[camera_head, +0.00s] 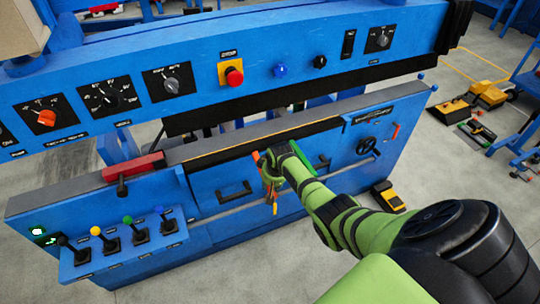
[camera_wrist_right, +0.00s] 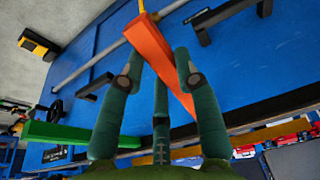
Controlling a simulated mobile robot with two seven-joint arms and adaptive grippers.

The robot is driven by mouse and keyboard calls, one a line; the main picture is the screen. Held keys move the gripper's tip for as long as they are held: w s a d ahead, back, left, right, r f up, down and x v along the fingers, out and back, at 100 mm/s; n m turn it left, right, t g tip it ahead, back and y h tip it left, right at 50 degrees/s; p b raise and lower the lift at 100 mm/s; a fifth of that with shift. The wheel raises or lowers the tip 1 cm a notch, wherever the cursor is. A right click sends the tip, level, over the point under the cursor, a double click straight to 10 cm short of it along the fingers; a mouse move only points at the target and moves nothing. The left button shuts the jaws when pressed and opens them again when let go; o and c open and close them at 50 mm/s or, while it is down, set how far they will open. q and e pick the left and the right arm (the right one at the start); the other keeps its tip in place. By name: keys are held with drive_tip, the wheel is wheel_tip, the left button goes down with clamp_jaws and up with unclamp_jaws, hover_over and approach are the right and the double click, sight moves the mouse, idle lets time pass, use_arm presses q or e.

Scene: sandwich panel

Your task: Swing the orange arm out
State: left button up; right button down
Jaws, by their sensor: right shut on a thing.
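The orange arm (camera_wrist_right: 158,58) is a flat bar at the front of the blue panel (camera_wrist_right: 240,65). In the right wrist view it runs slanting between the fingers of my right gripper (camera_wrist_right: 160,85), which are closed around it. In the head view my right gripper (camera_head: 272,172) is at the middle of the panel's front, and only a bit of orange shows beside it; the rest is hidden by the gripper. My left gripper is not in view.
A green bar (camera_wrist_right: 60,134) is near the fingers in the wrist view. Black handles (camera_head: 234,192) and a handwheel (camera_head: 367,147) stick out from the panel. A shelf of coloured levers (camera_head: 120,250) is at left. A blue control beam (camera_head: 200,75) crosses above.

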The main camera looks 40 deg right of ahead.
drive_tip(key=shift+r+g+y+b, duration=0.4)
drive_tip(key=shift+r+g+b, duration=0.25)
drive_tip(key=shift+r+g, duration=1.15)
drive_tip(key=shift+r, duration=0.1)
drive_tip(key=c, duration=0.9)
unclamp_jaws()
drive_tip(key=shift+r, duration=0.1)
wheel_tip(320, 180, up, 12)
drive_tip(key=shift+w+f, duration=0.1)
